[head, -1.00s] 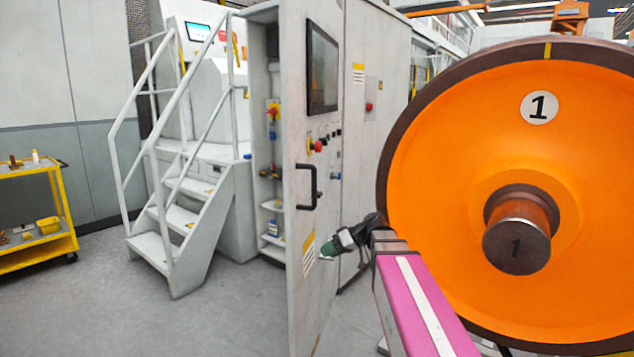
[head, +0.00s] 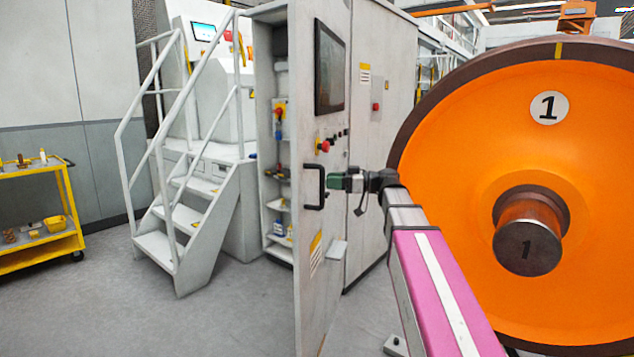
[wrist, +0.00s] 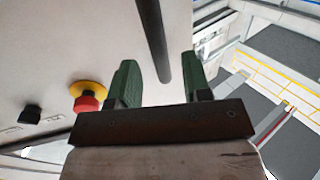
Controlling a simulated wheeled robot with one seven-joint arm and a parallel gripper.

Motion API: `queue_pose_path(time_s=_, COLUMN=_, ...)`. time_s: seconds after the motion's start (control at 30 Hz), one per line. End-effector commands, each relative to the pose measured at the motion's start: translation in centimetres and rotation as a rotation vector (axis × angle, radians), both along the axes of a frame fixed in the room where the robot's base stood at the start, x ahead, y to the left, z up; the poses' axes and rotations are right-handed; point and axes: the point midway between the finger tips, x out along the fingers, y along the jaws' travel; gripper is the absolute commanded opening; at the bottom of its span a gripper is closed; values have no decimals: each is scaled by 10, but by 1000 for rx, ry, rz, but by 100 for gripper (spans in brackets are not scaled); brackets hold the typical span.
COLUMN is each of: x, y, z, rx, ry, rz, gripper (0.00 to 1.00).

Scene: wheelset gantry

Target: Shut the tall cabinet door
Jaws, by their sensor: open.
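The tall cabinet door (head: 335,225) is light grey and stands open, its edge toward me, with shelves showing inside the cabinet (head: 265,130) to its left. The door has a dark screen, a red button and a black bar handle (head: 321,187). My gripper (head: 332,182) is at the handle's height, close beside it. In the wrist view the green fingers (wrist: 155,80) are apart, and the dark handle bar (wrist: 153,40) runs between them at their tips. The fingers do not visibly pinch the bar. The red button (wrist: 88,101) on its yellow base is at the left.
A large orange wheel (head: 450,130) stands close on the right of my arm. White stairs (head: 180,220) with railings stand left of the cabinet. A yellow cart (head: 62,200) is at the far left. The floor (head: 120,310) in front of the stairs is clear.

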Motion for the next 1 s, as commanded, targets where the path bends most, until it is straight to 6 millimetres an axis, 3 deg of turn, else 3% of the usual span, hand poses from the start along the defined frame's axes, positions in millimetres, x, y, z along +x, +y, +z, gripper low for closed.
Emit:
queue_pose_path(time_s=0.1, x=2, y=21, z=0, rx=0, ry=1, rz=2, gripper=44)
queue_pose_path(time_s=0.3, x=4, y=44, z=0, rx=-1, ry=1, rz=0, gripper=44)
queue_pose_path(time_s=0.73, x=5, y=53, z=0, rx=-1, ry=2, rz=-1, gripper=44)
queue_pose_path(time_s=0.77, x=5, y=53, z=0, rx=-1, ry=2, rz=-1, gripper=41)
queue_pose_path(time_s=0.9, x=5, y=53, z=0, rx=-1, ry=2, rz=-1, gripper=0)
queue_pose_path(time_s=1.0, x=5, y=52, z=0, rx=-1, ry=2, rz=-1, gripper=0)
